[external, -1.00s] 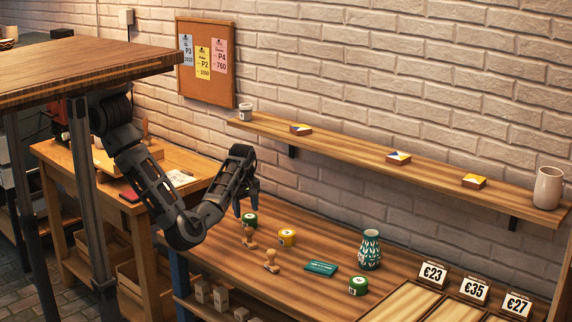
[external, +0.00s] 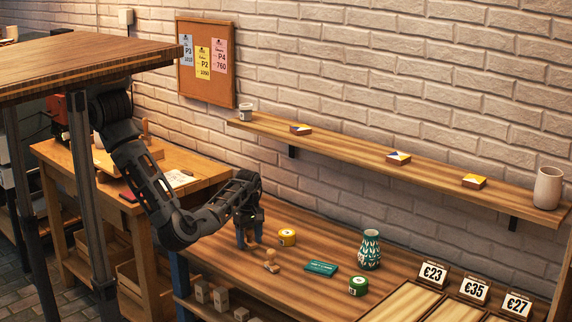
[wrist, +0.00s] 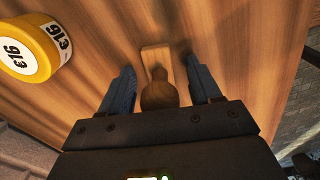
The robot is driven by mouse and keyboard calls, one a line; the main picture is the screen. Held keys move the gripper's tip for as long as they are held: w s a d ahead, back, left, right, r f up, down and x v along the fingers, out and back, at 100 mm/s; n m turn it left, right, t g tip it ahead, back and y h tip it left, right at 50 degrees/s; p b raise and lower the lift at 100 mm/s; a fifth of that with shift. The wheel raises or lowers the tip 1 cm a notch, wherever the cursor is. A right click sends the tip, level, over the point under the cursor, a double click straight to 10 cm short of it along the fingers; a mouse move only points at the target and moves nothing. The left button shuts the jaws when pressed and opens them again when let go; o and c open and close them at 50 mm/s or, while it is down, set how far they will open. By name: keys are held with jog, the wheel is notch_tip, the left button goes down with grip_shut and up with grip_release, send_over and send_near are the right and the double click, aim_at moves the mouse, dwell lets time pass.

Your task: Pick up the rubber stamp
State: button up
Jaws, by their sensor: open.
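My gripper (external: 249,243) is low over the left part of the workbench, pointing down, open. In the wrist view my open fingers (wrist: 161,85) stand either side of a wooden rubber stamp (wrist: 158,93), with a gap on each side. Its round knob is nearest the camera and its flat base lies beyond. In the external view a wooden stamp (external: 271,261) stands just in front and right of the fingers. I cannot tell whether both views show the same stamp.
A shelf (external: 350,151) runs above.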

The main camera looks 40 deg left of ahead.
jog(key=shift+c, duration=0.4)
jog(key=c, duration=1)
